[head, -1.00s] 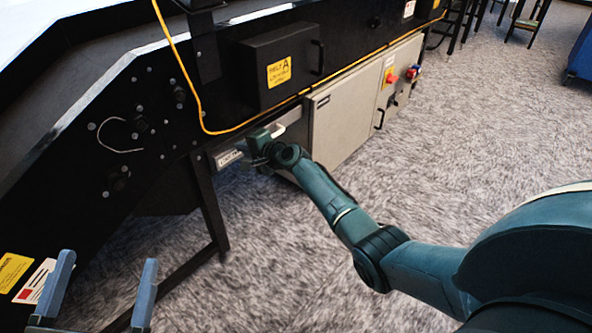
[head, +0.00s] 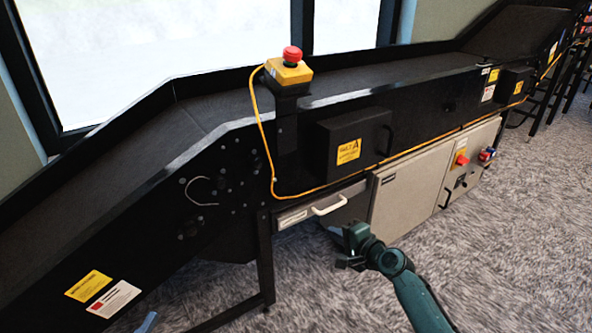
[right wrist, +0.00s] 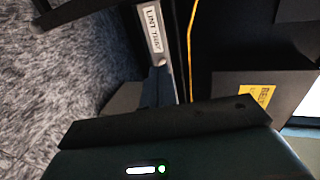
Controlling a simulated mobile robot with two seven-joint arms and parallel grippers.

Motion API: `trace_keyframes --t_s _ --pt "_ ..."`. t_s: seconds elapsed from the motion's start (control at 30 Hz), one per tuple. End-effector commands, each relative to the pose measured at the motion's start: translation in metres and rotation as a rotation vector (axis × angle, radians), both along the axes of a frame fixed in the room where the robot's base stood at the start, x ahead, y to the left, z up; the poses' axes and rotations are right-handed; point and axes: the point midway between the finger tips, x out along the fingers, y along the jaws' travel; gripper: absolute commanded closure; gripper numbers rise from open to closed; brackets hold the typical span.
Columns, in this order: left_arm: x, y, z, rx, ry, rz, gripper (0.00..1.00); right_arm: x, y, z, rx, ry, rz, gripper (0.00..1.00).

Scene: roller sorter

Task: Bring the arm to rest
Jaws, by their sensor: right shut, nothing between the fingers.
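My right arm comes in from the lower right of the head view. Its gripper (head: 345,262) is shut and empty. In the right wrist view a labelled strip (right wrist: 153,32) of the machine shows above the dark gripper body.
A black conveyor (head: 225,140) runs across the view, with a red stop button (head: 292,54) on a yellow box. Below it are a black box (head: 350,142) with a yellow label and a grey cabinet (head: 400,196). The carpet (head: 520,250) at right is clear.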

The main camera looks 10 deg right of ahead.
Motion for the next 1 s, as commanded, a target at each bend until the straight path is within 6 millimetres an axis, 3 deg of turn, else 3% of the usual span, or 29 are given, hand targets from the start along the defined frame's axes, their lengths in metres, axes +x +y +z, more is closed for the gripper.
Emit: trace_keyframes --t_s 0.17,0.47,0.67,0.8,1.0 --pt "0.004 0.003 0.017 0.008 0.047 0.015 0.17 -0.02 0.007 0.013 -0.097 0.001 0.029 1.0" --pt "0.012 0.02 0.058 0.043 0.279 0.088 0.17 -0.119 0.037 0.067 -0.553 -0.04 0.201 1.0" --pt "0.01 0.032 0.08 0.061 0.45 0.136 0.17 -0.19 0.056 0.121 -0.846 -0.097 0.338 1.0" --pt "0.004 0.041 0.096 0.071 0.567 0.168 0.17 -0.237 0.068 0.17 -1.036 -0.149 0.433 1.0" --pt "-0.007 0.051 0.11 0.079 0.709 0.203 0.17 -0.288 0.08 0.231 -1.251 -0.217 0.542 1.0"
